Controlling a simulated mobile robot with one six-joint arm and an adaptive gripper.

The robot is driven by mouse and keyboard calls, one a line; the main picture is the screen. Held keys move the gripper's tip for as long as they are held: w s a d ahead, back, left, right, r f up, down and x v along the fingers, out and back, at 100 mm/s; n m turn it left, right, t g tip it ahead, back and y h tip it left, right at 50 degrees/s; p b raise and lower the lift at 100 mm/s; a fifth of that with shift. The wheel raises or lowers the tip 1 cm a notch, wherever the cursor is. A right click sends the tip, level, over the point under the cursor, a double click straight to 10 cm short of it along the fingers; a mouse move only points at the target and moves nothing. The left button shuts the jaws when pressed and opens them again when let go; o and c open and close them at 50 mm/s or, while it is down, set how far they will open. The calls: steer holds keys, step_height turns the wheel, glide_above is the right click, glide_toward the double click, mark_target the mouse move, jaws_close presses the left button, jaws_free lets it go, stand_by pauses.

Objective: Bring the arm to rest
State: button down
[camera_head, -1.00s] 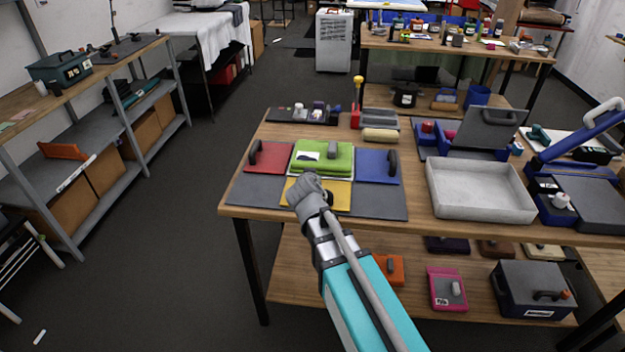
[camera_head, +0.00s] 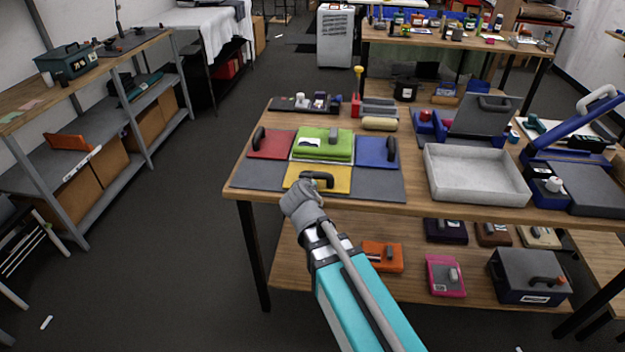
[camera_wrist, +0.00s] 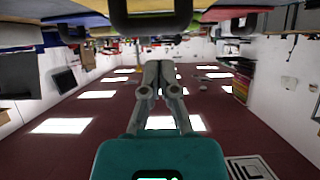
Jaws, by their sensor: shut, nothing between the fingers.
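My gripper (camera_wrist: 160,72) shows in the wrist view with its two grey fingers together and nothing between them. In the head view my grey wrist (camera_head: 302,197) is at the table's front edge, just in front of the yellow pad (camera_head: 330,183), and the fingertips are hard to make out. The yellow pad has a dark handle (camera_head: 316,177). A black handle (camera_wrist: 150,20) looms large at the top of the wrist view, close to the fingers and apart from them.
The table also holds a red pad (camera_head: 272,145), a green stack (camera_head: 322,153), a blue pad (camera_head: 374,152) and a pale tray (camera_head: 475,188). A lower shelf (camera_head: 340,285) lies under the tabletop. Open floor (camera_head: 170,270) lies to the left.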

steer(key=shift+s, duration=0.3)
steer(key=shift+d, duration=0.1)
steer(key=s+d+f+g+h, duration=0.1)
steer(key=s+d+f+g, duration=0.2)
steer(key=d, duration=0.3)
steer(key=s+d+f+g+h, duration=0.1)
steer(key=s+d+f+g, duration=0.15)
steer(key=d, duration=0.35)
steer(key=s+d+f+n+g+y, duration=0.1)
steer(key=s+d+f+g+y, duration=0.2)
steer(key=s+d+g, duration=0.4)
steer(key=s+f, duration=0.1)
steer(key=s, duration=0.2)
steer(key=shift+s, duration=0.2)
